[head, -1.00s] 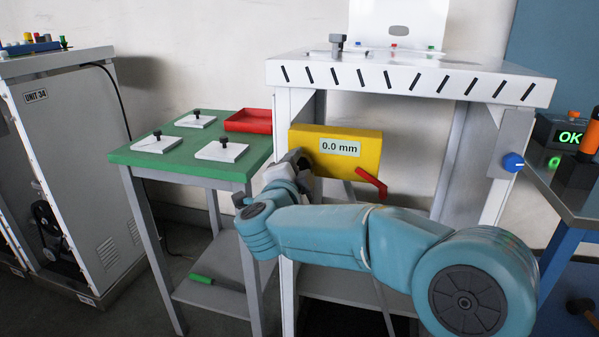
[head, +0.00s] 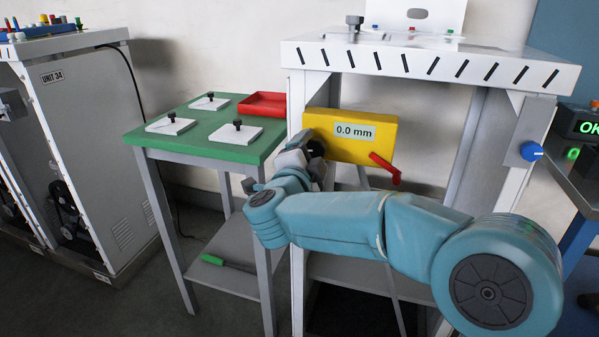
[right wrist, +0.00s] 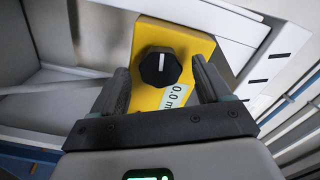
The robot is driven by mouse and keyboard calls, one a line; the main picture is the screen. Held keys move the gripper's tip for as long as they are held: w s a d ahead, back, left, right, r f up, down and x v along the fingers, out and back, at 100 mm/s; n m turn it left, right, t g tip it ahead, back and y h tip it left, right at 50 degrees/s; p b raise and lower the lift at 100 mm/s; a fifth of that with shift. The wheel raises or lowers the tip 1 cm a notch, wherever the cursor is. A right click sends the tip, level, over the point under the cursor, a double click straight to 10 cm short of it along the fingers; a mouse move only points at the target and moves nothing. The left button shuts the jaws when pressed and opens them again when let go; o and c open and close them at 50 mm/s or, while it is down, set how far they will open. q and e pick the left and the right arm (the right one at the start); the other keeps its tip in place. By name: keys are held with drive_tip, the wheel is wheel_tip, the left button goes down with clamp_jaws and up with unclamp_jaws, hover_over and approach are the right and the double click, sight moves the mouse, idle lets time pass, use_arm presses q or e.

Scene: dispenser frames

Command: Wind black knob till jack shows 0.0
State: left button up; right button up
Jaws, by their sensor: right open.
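The yellow jack box (head: 347,150) is mounted under the white table's left front, and its display (head: 355,132) reads 0.0 mm. A red lever (head: 386,168) sticks out at its lower right. The black knob (right wrist: 160,67) with a white pointer line is on the yellow end face in the right wrist view. My right gripper (right wrist: 163,82) is open, its two fingers on either side of the knob with gaps visible. In the head view the right gripper (head: 312,150) is at the box's left end, partly hiding the knob. My left gripper is not in view.
A green table (head: 220,143) at left carries several white plates with black knobs and a red tray (head: 262,104). The white table (head: 430,58) overhangs the box. A blue knob (head: 531,151) is on its right leg. A grey cabinet (head: 95,150) stands far left.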

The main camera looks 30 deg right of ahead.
drive_tip(key=p+v, duration=0.1)
drive_tip(key=v, duration=1.4)
drive_tip(key=shift+d, duration=0.15)
